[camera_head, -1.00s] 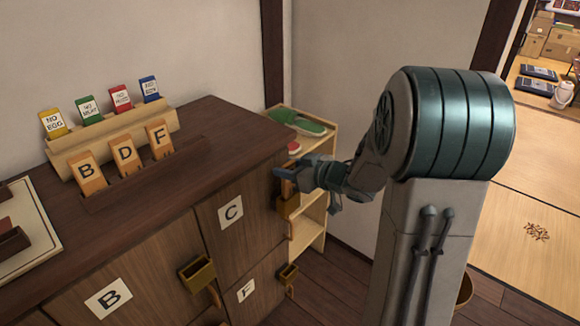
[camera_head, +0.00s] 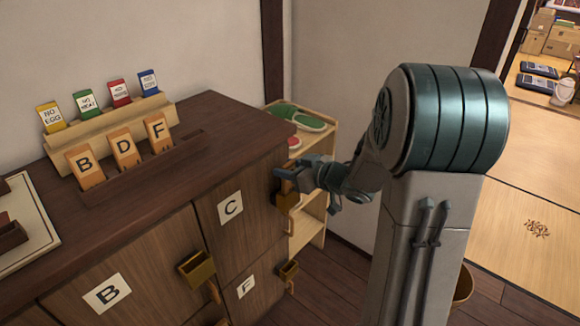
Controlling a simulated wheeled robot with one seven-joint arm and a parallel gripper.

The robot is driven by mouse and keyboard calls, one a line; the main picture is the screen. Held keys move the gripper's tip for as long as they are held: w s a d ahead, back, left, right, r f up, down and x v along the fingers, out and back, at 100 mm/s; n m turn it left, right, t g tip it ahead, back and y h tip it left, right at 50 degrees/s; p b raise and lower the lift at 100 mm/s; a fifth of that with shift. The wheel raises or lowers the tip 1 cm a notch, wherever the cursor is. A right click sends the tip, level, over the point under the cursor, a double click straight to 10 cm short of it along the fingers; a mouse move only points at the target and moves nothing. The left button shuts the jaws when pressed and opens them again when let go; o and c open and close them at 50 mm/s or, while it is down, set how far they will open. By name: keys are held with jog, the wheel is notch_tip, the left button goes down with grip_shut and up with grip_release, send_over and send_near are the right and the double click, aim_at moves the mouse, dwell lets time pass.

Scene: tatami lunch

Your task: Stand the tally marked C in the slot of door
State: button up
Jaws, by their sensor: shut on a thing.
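The door marked C (camera_head: 229,238) is closed, at the upper right of the cabinet front. Its brass slot box (camera_head: 285,203) is at the door's right edge. My gripper (camera_head: 287,178) is just above this box, shut on a small orange-brown tally (camera_head: 289,187). The fingers cover most of the tally, and no letter shows on it. The tally looks upright, with its lower end at the mouth of the box; I cannot tell how deep it sits.
Tallies B (camera_head: 85,165), D (camera_head: 124,149) and F (camera_head: 157,132) stand in a rack on the cabinet top (camera_head: 150,200). Coloured cards stand behind them. Door B's brass box (camera_head: 196,269) and door F's (camera_head: 288,272) are below. A slipper shelf (camera_head: 310,226) is close behind my gripper.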

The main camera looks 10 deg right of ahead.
jog(key=shift+f, duration=0.1)
jog(key=shift+f+b, duration=0.5)
jog(key=shift+f, duration=0.2)
jog(key=shift+f, duration=0.15)
jog(key=shift+f+b, duration=0.3)
jog(key=shift+f, duration=0.15)
jog(key=o, duration=1.8)
jog(key=shift+c, duration=0.2)
jog(key=shift+r, duration=0.2)
